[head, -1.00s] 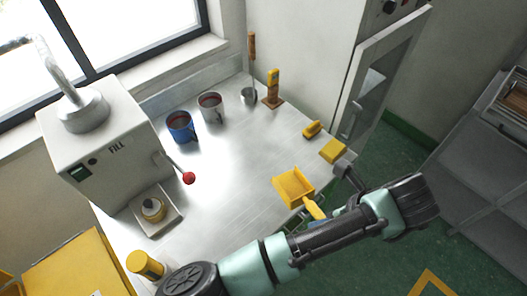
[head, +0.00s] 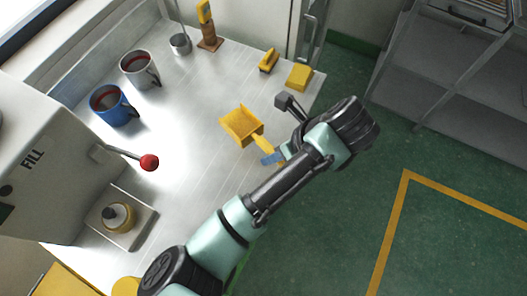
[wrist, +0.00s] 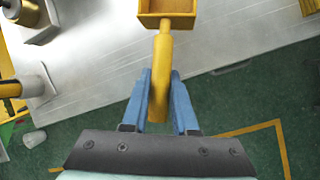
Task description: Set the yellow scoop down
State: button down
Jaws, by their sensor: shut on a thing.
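In the wrist view the pan (wrist: 167,12) is cut off by the top edge. I cannot tell whether the pan touches the bench top or hangs just above it.
A blue mug (head: 112,108) and a grey mug (head: 139,70) stand at the back left. A yellow block (head: 299,77) and a yellow-handled brush (head: 268,61) lie at the right end. The wax machine (head: 45,160) has a red-knobbed lever (head: 148,162). The bench middle is clear.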

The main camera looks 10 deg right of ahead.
notch_tip(320, 180, down, 3)
jog(key=shift+d+r+b, duration=0.1)
jog(key=shift+b, duration=0.7)
jog(key=shift+f+b, duration=0.45)
jog(key=shift+f, duration=2.1)
jog(key=c, duration=0.7)
grip_release()
jog(key=shift+p+v, duration=4.4)
jog(key=shift+v, duration=1.7)
